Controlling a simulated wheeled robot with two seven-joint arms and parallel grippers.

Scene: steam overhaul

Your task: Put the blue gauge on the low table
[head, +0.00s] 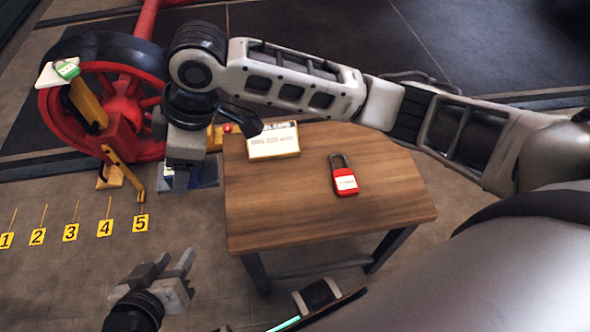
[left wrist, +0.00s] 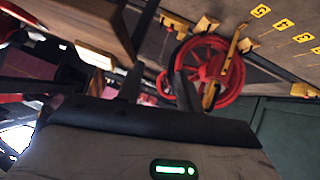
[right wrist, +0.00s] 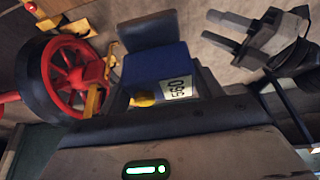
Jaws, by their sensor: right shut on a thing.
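The blue gauge (right wrist: 155,66), a blue block with a white number label, is between the fingers of my right gripper (head: 180,178). In the head view it shows partly, as blue (head: 207,172) beside and behind that gripper. My right gripper is shut on it, just left of the low wooden table (head: 280,215) in the picture, and not over its top. My left gripper (head: 171,266) is open and empty, below and left of the table; it also shows in the right wrist view (right wrist: 222,30).
A red padlock (head: 345,181) and a small sign (head: 273,142) stand on the table; its front left top is clear. Numbered yellow markers (head: 70,232) line the floor.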

